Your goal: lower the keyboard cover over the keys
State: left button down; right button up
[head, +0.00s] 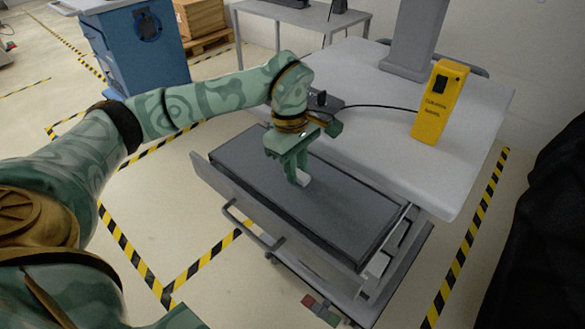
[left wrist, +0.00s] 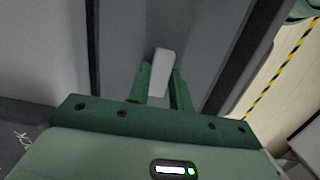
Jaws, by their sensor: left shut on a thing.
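The keyboard cover (head: 345,213) is a long dark grey panel on the pulled-out tray (head: 228,182) of the light grey cart. It looks flat, or nearly so, over the tray; I cannot tell if its edges rest fully. No keys show. My left gripper (head: 301,178) reaches down to the panel's middle and is shut on the cover's small pale grip (head: 304,181). In the left wrist view the grip (left wrist: 161,72) stands between the green fingers (left wrist: 161,88), with the grey cover (left wrist: 212,30) behind it. My right gripper is not in view.
A yellow box (head: 439,103) stands on the white cart top (head: 375,85), with a black cable to a small dark device (head: 326,101). The tray has a front bar handle (head: 253,228). A blue cabinet (head: 138,50) and a table (head: 308,14) stand behind. Striped floor tape surrounds the cart.

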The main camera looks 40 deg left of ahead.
pick_arm(q)
jog(key=shift+w, duration=1.1)
jog(key=shift+s+f, duration=0.1)
jog(key=shift+f, duration=0.85)
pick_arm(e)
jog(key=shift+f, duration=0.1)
pick_arm(q)
jog(key=c, duration=1.2)
grip_release()
jog(key=shift+o, duration=0.2)
notch_tip(320, 180, up, 16)
jog(key=a+p, duration=0.2)
jog(key=p, duration=0.3)
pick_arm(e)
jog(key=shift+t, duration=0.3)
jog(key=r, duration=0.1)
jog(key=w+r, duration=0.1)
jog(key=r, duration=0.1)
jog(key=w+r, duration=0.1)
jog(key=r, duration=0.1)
